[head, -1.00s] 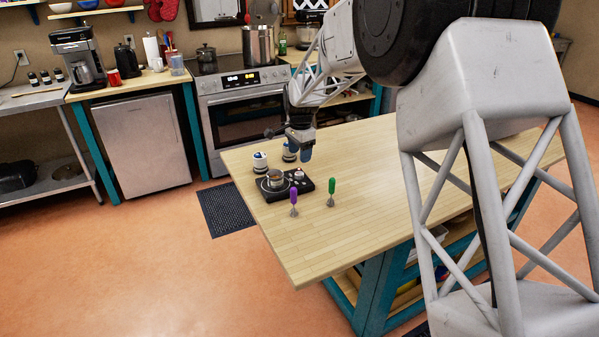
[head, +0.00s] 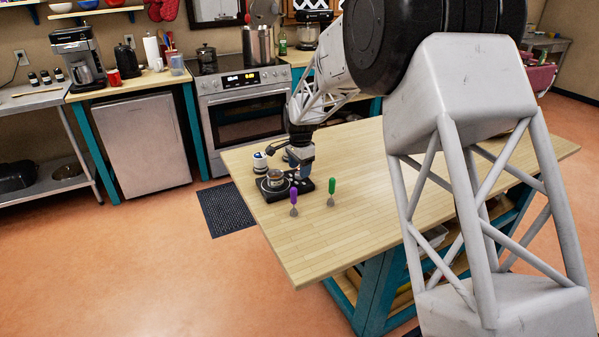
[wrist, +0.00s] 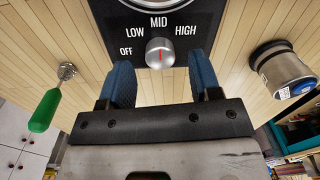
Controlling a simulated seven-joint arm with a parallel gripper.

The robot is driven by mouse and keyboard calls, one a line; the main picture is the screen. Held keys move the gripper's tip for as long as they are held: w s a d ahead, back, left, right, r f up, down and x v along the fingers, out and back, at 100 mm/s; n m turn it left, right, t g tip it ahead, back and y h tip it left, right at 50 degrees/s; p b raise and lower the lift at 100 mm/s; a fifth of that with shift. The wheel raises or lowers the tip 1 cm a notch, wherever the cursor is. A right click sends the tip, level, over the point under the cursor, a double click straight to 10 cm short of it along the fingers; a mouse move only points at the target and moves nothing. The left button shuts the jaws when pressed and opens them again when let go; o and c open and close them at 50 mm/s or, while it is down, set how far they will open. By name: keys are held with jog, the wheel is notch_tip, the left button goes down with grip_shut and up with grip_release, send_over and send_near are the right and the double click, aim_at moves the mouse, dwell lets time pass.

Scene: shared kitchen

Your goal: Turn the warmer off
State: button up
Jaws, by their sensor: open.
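The red mark on the knob points up, toward MID. My gripper (wrist: 165,75) is open, its two blue fingers on either side below the knob, and nothing is between them. In the head view my gripper (head: 300,172) is low over the warmer's right end and hides the knob.
A green-handled utensil (head: 332,191) and a purple-handled one (head: 294,202) are right and front of the warmer. The island's front and right are clear.

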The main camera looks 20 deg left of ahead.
jog(key=shift+f, duration=0.95)
jog(key=shift+c, duration=0.3)
jog(key=c, duration=0.9)
